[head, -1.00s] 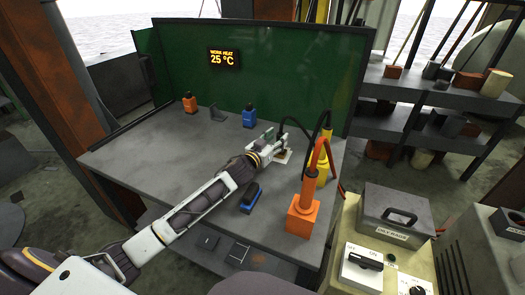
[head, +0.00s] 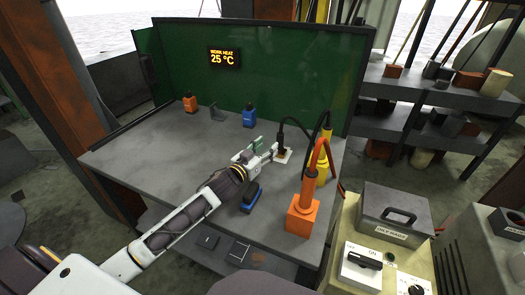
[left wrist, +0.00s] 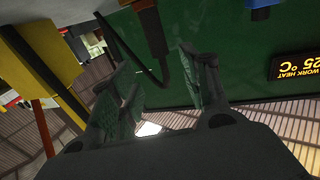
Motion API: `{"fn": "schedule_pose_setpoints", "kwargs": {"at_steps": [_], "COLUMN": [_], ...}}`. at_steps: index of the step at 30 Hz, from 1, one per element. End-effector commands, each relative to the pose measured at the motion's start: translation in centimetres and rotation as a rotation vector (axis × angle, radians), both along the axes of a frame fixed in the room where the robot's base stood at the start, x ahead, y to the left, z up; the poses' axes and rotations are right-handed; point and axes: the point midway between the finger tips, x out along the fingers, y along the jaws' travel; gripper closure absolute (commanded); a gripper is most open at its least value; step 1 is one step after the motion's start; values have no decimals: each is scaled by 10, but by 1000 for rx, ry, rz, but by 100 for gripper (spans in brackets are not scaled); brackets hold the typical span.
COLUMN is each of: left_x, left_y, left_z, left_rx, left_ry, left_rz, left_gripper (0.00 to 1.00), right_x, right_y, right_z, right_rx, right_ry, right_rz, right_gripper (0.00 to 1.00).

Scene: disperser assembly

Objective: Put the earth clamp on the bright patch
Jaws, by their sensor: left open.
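The earth clamp (head: 282,149) is a small dark brown piece with a black cable rising from its top. In the head view it stands on the bright patch (head: 287,158), a small pale square near the right of the grey table. My left gripper (head: 271,150) is open just left of the clamp, its fingertips close to it. I cannot tell whether they touch it. My right gripper is not in view.
An orange stand (head: 302,215) and a yellow one (head: 321,168) with cables are right of the patch. A green screen (head: 280,75) closes the back. The table's left half (head: 150,160) is mostly clear.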

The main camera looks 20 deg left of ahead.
Motion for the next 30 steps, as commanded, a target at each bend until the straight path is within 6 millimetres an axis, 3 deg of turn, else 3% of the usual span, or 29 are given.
{"fn": "schedule_pose_setpoints", "kwargs": {"at_steps": [11, 30], "left_x": [-16, -17], "left_y": [4, 4], "left_z": [0, 0], "left_rx": [1, 1], "left_ry": [0, 0], "left_rz": [0, 0], "left_gripper": [53, 53], "right_x": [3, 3], "right_y": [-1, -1], "right_z": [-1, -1], "right_rx": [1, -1], "right_ry": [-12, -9], "right_rz": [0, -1], "right_gripper": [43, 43]}}
